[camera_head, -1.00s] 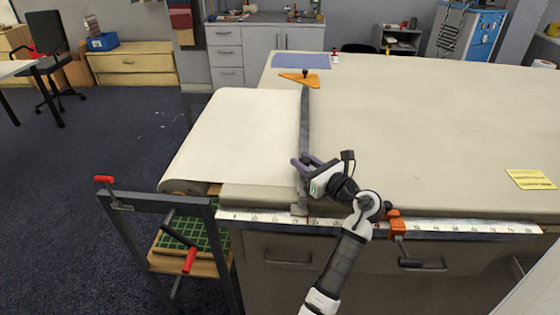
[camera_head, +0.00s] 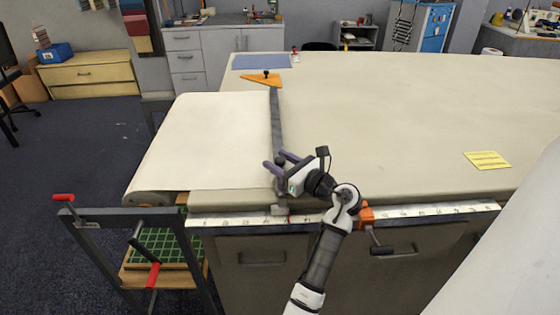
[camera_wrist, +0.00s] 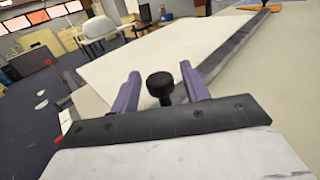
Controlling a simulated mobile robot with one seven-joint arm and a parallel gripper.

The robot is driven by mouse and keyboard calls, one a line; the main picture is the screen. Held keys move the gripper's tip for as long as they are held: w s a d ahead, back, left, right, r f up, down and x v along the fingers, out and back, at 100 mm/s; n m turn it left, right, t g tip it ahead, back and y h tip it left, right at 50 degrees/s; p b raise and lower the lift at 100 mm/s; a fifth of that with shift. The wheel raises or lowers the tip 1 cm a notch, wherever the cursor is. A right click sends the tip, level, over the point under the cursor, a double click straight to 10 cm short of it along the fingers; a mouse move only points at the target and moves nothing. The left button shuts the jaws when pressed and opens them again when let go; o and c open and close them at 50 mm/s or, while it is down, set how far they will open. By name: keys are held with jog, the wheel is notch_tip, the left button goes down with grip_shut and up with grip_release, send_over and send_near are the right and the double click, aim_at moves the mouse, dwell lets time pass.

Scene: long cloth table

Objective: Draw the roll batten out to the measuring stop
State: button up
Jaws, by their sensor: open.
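The roll batten (camera_head: 277,125) is a long grey bar lying across the edge of the pale cloth (camera_head: 205,140), from the table's front edge toward the back. My gripper (camera_head: 275,166) is over its near end, fingers open. In the wrist view a black knob (camera_wrist: 160,84) stands between the two purple fingers (camera_wrist: 160,94), with gaps visible beside it. The batten (camera_wrist: 235,40) runs away behind it. The measuring stop appears to be the orange clamp (camera_head: 366,216) on the front ruler (camera_head: 430,211), to the right of the batten and apart from it.
An orange triangle (camera_head: 258,79) lies at the batten's far end, by a blue mat (camera_head: 261,62). A yellow note (camera_head: 487,160) lies on the right of the table (camera_head: 400,120). A dark frame with red handles (camera_head: 63,197) stands front left. The table right of the batten is mostly clear.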

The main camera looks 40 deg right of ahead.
jog(key=shift+r, duration=0.1)
notch_tip(320, 180, up, 20)
jog(key=b, duration=0.2)
jog(key=shift+b, duration=0.35)
